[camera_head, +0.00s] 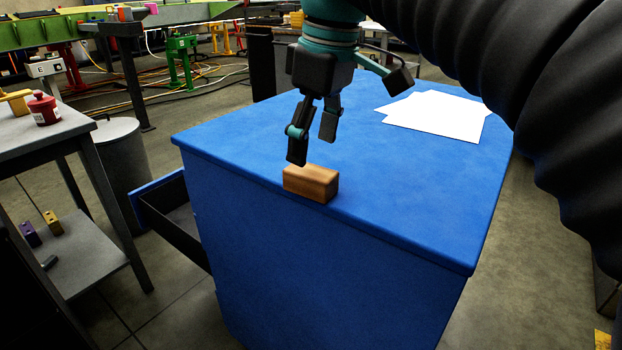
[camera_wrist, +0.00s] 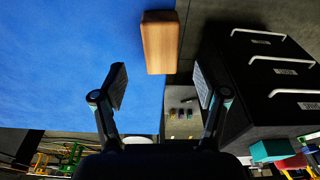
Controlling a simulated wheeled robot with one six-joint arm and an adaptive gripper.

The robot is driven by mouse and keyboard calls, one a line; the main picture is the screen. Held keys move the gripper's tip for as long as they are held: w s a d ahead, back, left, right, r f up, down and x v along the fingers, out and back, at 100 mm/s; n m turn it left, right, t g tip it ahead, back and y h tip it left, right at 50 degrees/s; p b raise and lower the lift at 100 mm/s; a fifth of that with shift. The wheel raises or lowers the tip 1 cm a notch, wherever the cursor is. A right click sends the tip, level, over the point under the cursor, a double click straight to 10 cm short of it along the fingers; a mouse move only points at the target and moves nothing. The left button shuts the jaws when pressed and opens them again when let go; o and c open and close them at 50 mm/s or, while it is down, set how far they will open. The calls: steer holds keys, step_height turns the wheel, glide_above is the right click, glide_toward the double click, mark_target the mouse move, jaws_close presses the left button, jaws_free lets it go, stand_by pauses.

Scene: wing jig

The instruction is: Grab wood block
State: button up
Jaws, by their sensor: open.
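The wood block (camera_head: 311,183) is brown and lies near the front edge of the blue cabinet top. In the wrist view the wood block (camera_wrist: 160,42) shows at the top, ahead of and between the fingers, with no finger touching it. My gripper (camera_head: 311,150) is open and empty, just above and behind the block in the head view. One fingertip partly overlaps the block's outline there. The two fingers (camera_wrist: 158,88) stand wide apart in the wrist view.
The blue cabinet top (camera_head: 420,190) is mostly clear. White paper sheets (camera_head: 437,114) lie at its back right. An open drawer (camera_head: 170,215) juts out at the cabinet's left. A grey workbench (camera_head: 50,138) with a red pot (camera_head: 43,108) stands at the left.

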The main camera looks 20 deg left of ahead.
mark_target(311, 170)
steer(key=shift+a+f+b, duration=0.15)
steer(key=shift+f, duration=1.25)
steer(key=shift+a+f+b, duration=0.1)
steer(key=shift+f+b, duration=0.05)
steer(key=shift+f, duration=1.25)
steer(key=c, duration=1.2)
steer(key=shift+r, duration=0.1)
steer(key=shift+c, duration=0.2)
